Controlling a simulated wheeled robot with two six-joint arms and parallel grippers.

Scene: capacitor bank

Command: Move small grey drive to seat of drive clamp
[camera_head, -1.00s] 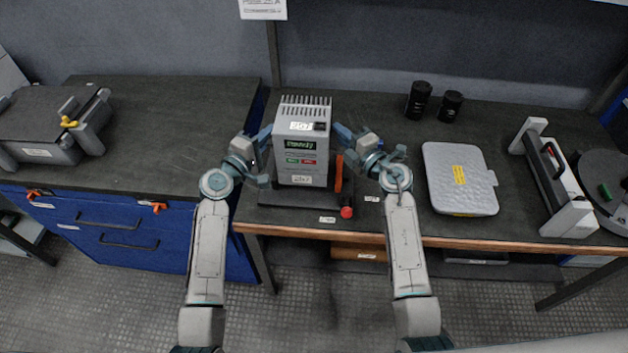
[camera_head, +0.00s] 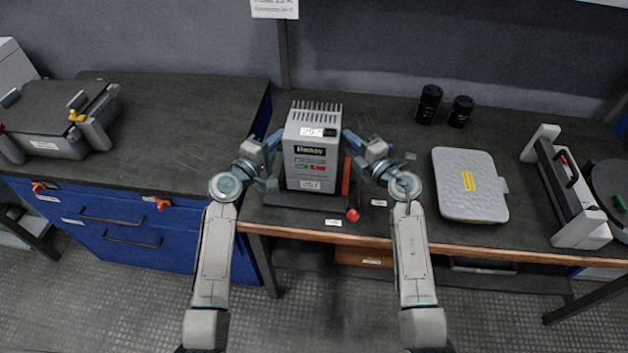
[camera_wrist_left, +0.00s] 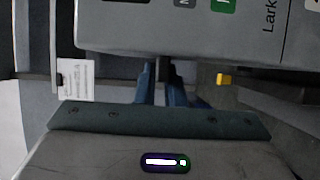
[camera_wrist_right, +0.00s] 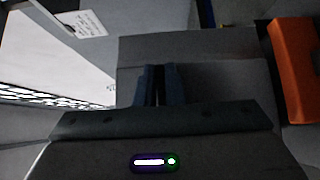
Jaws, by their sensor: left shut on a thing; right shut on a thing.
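The small grey drive (camera_head: 311,160) is a light grey upright box with a finned top and green and red labels. It stands upright over the dark base of the drive clamp (camera_head: 290,200), which has an orange lever (camera_head: 346,176) and a red knob (camera_head: 353,215) on its right. I cannot tell whether the drive touches the base. My left gripper (camera_head: 273,142) is shut on the drive's left side, and my right gripper (camera_head: 350,142) is shut on its right side. The drive fills the top of the left wrist view (camera_wrist_left: 190,25). The clamp's seat is hidden beneath it.
A flat grey case (camera_head: 468,185) lies to the right, with two black cans (camera_head: 444,106) behind it. A white-ended frame (camera_head: 568,190) stands at far right. A dark device with yellow knob (camera_head: 50,120) sits on the left cabinet. Bench between cabinet device and drive is clear.

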